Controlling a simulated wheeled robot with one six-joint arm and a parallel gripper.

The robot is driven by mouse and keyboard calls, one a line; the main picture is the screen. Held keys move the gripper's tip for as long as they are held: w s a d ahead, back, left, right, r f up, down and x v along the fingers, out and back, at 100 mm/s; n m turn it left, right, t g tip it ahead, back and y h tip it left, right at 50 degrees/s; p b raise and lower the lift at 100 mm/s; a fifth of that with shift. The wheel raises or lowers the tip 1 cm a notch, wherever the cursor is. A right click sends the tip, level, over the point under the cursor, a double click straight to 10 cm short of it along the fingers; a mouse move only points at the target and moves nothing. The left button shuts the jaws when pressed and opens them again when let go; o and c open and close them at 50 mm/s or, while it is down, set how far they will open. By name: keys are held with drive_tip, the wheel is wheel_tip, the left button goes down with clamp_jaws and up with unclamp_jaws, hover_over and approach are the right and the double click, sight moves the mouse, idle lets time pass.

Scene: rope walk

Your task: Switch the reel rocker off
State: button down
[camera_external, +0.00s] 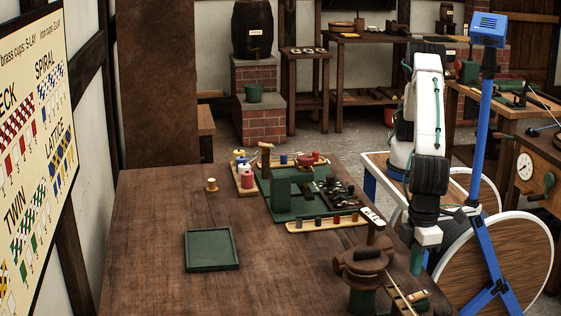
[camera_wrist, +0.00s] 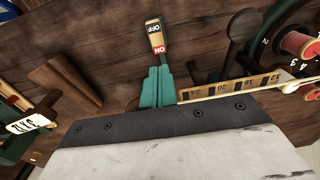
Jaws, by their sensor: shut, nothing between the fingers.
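The reel rocker (camera_wrist: 155,38) is a small plate with a dark OFF end and a red ON end, at the top middle of the wrist view. In the external view it seems to be the small pale piece (camera_external: 419,296) at the table's front right edge. Which end is pressed down I cannot tell. My gripper (camera_external: 417,268) points down above that corner, shut and empty. In the wrist view its green fingers (camera_wrist: 156,80) lie just below the red ON end. Whether they touch it I cannot tell.
A round wooden reel (camera_external: 362,262) with an upright handle stands left of my gripper. A numbered ruler strip (camera_wrist: 245,86) runs right of the fingers in the wrist view. A green tray (camera_external: 212,251) lies on the table (camera_external: 150,270). The table's left side is mostly clear.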

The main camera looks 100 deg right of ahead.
sight(423, 292)
wheel_tip(423, 292, up, 8)
drive_tip(key=w, duration=0.1)
drive_tip(key=shift+w+f, duration=0.2)
drive_tip(key=shift+w, duration=0.1)
drive_tip(key=shift+s+r+g, duration=0.1)
drive_tip(key=shift+s+g, duration=0.15)
drive_tip(key=shift+g, duration=0.45)
drive_tip(key=shift+s+r+g, duration=0.1)
drive_tip(key=shift+s+g, duration=0.15)
drive_tip(key=shift+g, duration=0.45)
drive_tip(key=shift+f, duration=0.15)
drive_tip(key=x, duration=1.4)
